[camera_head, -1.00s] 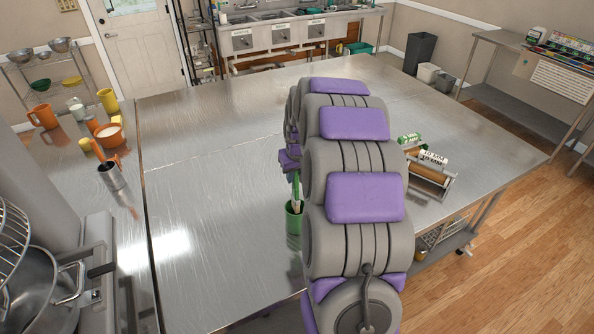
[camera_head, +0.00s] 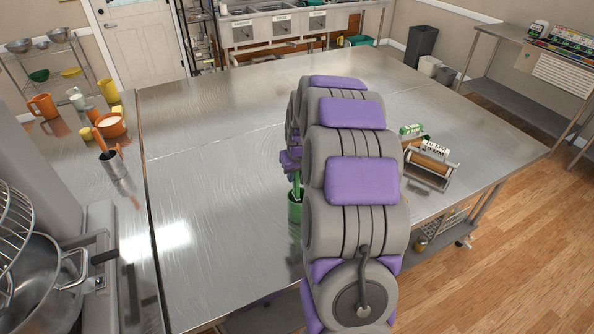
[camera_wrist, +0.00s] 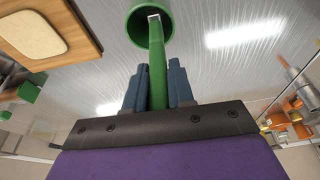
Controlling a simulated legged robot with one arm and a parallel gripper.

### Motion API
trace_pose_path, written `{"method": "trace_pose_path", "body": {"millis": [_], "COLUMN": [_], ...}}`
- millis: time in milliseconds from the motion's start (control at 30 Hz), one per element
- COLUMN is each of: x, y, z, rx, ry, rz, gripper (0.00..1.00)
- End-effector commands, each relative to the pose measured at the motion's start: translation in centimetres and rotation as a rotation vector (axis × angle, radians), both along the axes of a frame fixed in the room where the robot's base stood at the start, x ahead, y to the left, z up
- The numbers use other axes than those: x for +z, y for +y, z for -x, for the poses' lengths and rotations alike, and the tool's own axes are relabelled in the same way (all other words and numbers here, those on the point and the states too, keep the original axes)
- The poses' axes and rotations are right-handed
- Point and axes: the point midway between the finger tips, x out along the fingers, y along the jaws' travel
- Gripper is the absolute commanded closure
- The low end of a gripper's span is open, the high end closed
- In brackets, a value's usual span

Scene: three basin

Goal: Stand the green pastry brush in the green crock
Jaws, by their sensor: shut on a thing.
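The green crock (camera_head: 295,211) stands on the steel table, partly hidden behind my arm. The green pastry brush (camera_head: 297,186) is at the crock's mouth, its upper part hidden by my arm. In the wrist view, my gripper (camera_wrist: 158,88) is shut on the green brush (camera_wrist: 157,70), one dark blue finger on each side. The brush points away from the gripper, and its pale far end lies across the opening of the green crock (camera_wrist: 138,30). The end appears to be inside the rim, but how deep I cannot tell.
A rack with a wooden roller (camera_head: 428,165) and green-and-white packages stands right of my arm. The table left of the crock is clear.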

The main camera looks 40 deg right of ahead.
Motion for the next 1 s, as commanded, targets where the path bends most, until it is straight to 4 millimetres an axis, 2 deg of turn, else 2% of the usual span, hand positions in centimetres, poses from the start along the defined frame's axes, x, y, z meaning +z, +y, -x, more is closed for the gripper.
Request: {"method": "trace_pose_path", "body": {"millis": [1000], "x": [-4.4], "y": [-0.3], "z": [0.1], "rx": [-0.001], "ry": [0.001], "rz": [-0.004], "gripper": [1.0]}}
